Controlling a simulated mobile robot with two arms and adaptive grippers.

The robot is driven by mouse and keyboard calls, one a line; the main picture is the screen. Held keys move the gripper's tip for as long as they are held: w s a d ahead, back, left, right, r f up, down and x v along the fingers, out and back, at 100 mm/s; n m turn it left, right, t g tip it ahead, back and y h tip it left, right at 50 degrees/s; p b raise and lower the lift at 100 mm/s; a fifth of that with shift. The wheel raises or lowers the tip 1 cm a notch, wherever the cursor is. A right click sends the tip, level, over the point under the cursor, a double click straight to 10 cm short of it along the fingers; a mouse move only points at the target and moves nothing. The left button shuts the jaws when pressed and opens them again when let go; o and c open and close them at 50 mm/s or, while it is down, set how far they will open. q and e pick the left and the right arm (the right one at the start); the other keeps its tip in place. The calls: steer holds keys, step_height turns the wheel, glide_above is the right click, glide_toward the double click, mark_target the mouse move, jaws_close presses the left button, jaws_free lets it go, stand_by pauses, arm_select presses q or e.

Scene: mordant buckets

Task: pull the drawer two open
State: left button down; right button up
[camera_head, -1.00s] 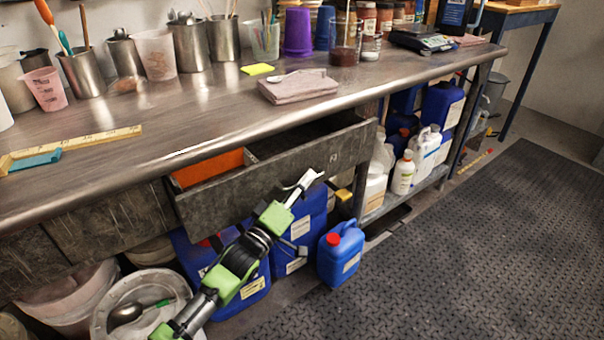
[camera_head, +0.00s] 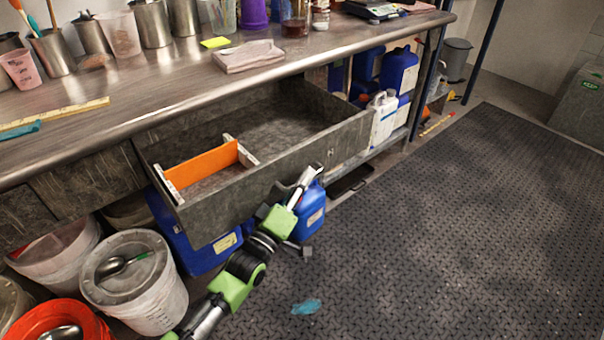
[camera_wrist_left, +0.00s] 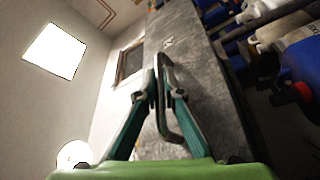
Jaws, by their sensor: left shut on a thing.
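The drawer (camera_head: 262,182) under the metal bench is pulled well out. Its grey front also shows in the left wrist view (camera_wrist_left: 205,75). Inside it I see an orange divider (camera_head: 203,168) with pale end pieces, and bare floor to the right of it. My left gripper (camera_head: 308,176) is at the right part of the drawer front. In the left wrist view my left gripper (camera_wrist_left: 160,80) is shut on the drawer's metal handle (camera_wrist_left: 163,105), which stands between its two green fingers. In the head view the handle is mostly hidden by the gripper. My right gripper does not show.
The bench top (camera_head: 130,95) holds cups, a folded cloth (camera_head: 249,56) and a ruler. Below stand a white bucket (camera_head: 134,282), a red bucket (camera_head: 58,322) and blue canisters (camera_head: 308,212). A blue scrap (camera_head: 306,307) lies on the dark mat (camera_head: 450,220), which is otherwise clear.

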arm_select(q)
steer(key=shift+s+d+f, duration=0.1)
steer(key=shift+s, duration=0.1)
steer(key=c, duration=2.4)
jaws_free()
steer(key=shift+c, duration=0.2)
steer(key=v, duration=1.2)
